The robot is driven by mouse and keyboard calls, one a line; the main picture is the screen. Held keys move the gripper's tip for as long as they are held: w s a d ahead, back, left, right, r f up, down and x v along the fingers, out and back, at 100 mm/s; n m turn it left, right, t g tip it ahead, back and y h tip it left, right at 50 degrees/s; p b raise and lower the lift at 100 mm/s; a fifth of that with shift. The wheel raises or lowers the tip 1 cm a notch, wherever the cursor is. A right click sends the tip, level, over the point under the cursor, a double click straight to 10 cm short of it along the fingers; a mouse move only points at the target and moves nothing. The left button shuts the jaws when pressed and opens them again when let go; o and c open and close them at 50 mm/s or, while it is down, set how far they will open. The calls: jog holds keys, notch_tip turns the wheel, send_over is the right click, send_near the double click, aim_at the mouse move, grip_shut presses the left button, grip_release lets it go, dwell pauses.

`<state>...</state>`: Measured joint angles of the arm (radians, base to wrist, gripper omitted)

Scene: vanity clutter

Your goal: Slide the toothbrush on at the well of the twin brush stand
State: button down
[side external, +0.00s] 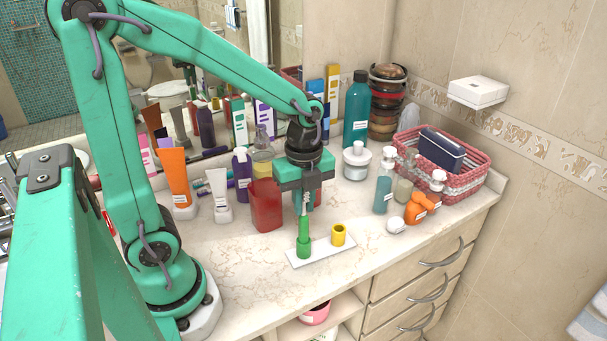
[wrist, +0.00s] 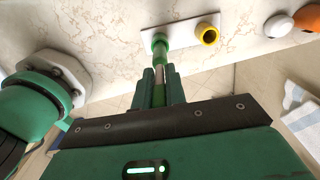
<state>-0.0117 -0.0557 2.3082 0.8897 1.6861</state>
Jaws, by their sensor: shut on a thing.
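The toothbrush (side external: 304,223) has a green handle and a pale bristle head at its top. It stands nearly upright in the side external view. My gripper (side external: 305,190) is shut on its upper part, from above. The twin brush stand (side external: 320,251) is a white plate with a green well (side external: 303,251) on the left and a yellow well (side external: 338,235) on the right. The toothbrush's lower end meets the green well; how deep it sits inside cannot be told. The yellow well is empty. In the wrist view, the handle runs from my gripper (wrist: 159,78) to the green well (wrist: 159,40).
A red cup (side external: 266,206) stands just behind and left of the stand. Bottles, a white jar (side external: 356,163) and a pink basket (side external: 470,179) are to the right. Tubes (side external: 176,182) line the mirror. The counter in front of the stand is clear up to its edge.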

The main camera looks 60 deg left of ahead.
jog(key=shift+f, duration=1.3)
jog(key=c, duration=1.4)
grip_release()
jog(key=shift+o, duration=0.2)
jog(key=shift+r, duration=3.9)
jog(key=s+r+n+t, duration=0.5)
jog(key=s+r+n, duration=0.1)
jog(key=n, duration=1.3)
jog(key=shift+s+d+t, duration=0.15)
jog(key=shift+s+t, duration=0.15)
jog(key=shift+s, duration=0.1)
